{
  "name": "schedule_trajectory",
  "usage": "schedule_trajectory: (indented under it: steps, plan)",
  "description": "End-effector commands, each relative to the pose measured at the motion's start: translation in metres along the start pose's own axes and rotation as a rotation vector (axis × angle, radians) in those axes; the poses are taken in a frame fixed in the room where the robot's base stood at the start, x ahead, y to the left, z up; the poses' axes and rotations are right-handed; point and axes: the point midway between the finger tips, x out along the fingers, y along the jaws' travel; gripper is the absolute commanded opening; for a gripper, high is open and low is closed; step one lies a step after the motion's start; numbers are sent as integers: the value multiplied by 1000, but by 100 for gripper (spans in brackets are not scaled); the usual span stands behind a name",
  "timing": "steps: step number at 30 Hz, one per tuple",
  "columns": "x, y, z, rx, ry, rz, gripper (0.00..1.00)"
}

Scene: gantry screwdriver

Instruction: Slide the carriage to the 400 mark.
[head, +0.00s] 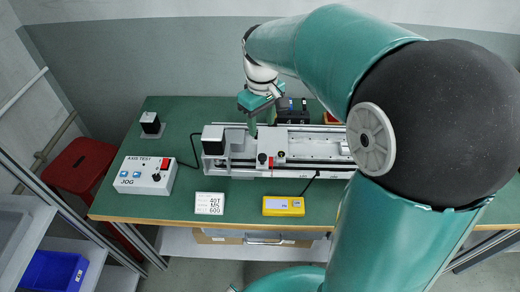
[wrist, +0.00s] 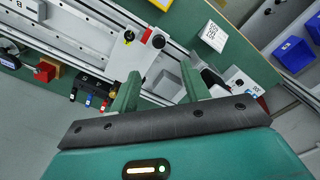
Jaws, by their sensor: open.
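The white carriage (head: 272,144) sits on the rail unit toward its left end, near the motor block. It carries a red knob (head: 271,162) and a black knob (head: 262,158) at its front. In the wrist view the carriage plate (wrist: 125,62) lies just beyond my left-hand finger, with the red knob (wrist: 147,35) at its far end. My gripper (head: 252,128) is open, fingers pointing down, above the rail unit at the carriage's left rear. In the wrist view the open fingers (wrist: 160,88) hold nothing; a grey block shows between them. I cannot read any 400 mark.
The rail (head: 318,150) runs right until my arm hides it. The motor block (head: 213,140) closes its left end. A black screwdriver holder (head: 292,115) stands behind the rail. In front are the jog box (head: 147,176), a white sign (head: 209,203) and a yellow meter (head: 283,206).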

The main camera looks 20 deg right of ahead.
Motion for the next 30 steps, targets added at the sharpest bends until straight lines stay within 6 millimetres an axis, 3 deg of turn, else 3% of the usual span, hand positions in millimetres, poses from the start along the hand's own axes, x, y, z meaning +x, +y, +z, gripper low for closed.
schedule_trajectory:
  steps: [12, 18, 30]
  plan:
    - [82, 2, 2, 4, -5, -3, 46]
    - [112, 3, 0, 5, -2, -1, 46]
    - [123, 2, -2, 5, 0, 0, 46]
